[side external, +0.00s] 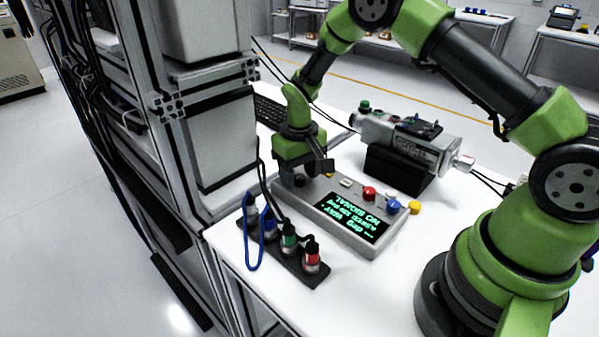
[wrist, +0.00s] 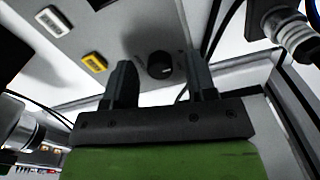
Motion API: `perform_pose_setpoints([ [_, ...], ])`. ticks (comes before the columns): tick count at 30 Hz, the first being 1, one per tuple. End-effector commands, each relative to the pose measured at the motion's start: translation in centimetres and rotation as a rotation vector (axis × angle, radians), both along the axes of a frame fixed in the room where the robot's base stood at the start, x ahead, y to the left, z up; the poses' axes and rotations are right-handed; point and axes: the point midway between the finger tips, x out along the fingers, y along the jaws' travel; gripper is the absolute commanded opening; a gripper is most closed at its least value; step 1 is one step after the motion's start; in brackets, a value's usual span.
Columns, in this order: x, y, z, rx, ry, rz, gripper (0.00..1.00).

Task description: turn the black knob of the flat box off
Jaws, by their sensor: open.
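The flat box (side external: 345,238) is a grey panel with a dark display of green text, lying on the white table in the side external view. In the wrist view its grey face (wrist: 125,30) fills the upper middle. The black knob (wrist: 160,65) shows there between my two open fingers, nearer the right one; I cannot tell whether they touch it. In the side external view the knob (side external: 299,180) is a small dark shape below my gripper (side external: 308,172), which is over the box's far left end. My gripper (wrist: 162,85) is open and holds nothing.
Red, white-blue and yellow buttons (side external: 369,193) are on the box's right side. A dark strip with several connectors (side external: 289,240) and a blue cable loop stands in front. A grey motor unit (side external: 405,140) on a black stand is behind. A metal rack (side external: 165,100) is at left.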

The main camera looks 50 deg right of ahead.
Motion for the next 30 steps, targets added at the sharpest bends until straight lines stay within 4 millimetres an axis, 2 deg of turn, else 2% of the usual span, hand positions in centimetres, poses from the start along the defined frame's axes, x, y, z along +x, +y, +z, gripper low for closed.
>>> perform_pose_setpoints([
  [8,0.00,0.01,-0.23,0.000,0.000,-0.001,0.52],
  [11,0.01,0.01,-0.21,0.000,0.000,-0.001,0.33],
  [15,0.01,0.01,-0.20,0.000,0.000,-0.001,0.02],
  [23,0.01,0.02,-0.18,0.000,0.000,-0.020,0.02],
  [30,0.01,0.01,-0.17,0.000,0.000,-0.127,0.02],
])
